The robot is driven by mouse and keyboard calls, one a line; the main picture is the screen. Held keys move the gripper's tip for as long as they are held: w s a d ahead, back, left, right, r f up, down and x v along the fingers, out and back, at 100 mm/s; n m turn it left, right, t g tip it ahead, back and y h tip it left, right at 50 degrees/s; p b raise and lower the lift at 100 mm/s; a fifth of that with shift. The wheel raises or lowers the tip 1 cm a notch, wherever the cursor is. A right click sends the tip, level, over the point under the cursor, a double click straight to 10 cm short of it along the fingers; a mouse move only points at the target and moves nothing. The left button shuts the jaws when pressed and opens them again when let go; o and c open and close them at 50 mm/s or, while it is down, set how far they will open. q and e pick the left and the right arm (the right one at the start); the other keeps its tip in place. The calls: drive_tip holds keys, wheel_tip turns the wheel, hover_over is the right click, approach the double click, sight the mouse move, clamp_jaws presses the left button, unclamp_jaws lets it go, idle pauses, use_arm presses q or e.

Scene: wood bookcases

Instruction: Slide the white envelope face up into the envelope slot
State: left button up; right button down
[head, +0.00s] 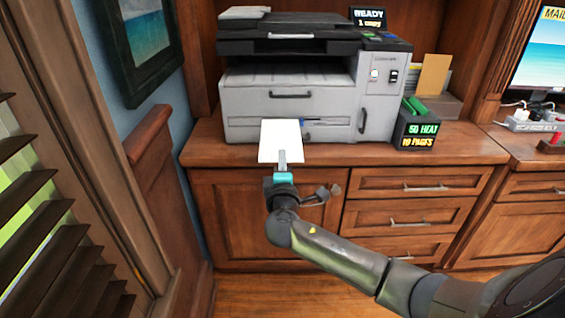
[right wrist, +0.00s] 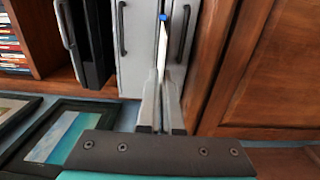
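The white envelope (head: 281,138) shows as a plain white sheet in front of the printer's lower left front in the head view. My right gripper (head: 282,157) is shut on its near edge. In the right wrist view the envelope (right wrist: 162,46) is seen nearly edge-on between the fingertips (right wrist: 160,75). The grey printer (head: 238,101) stands on the wooden counter. A dark slot with a blue mark (head: 303,122) shows on its lower front, just right of the envelope; the envelope hides part of that front. My left gripper is not in view.
The counter (head: 215,147) is clear left of the printer. Right of it stand a dark holder with green lettering (head: 418,130) and a card rack (head: 432,78). Cabinet doors and drawers (head: 420,181) lie below. A wall and blinds (head: 35,200) are at left.

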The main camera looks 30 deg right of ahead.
sight(282, 143)
drive_tip(key=shift+b+x, duration=1.8)
drive_tip(key=shift+x, duration=1.95)
drive_tip(key=c, duration=1)
unclamp_jaws()
drive_tip(key=p+v, duration=0.4)
drive_tip(key=v, duration=1.1)
drive_tip(key=shift+s+f, duration=0.1)
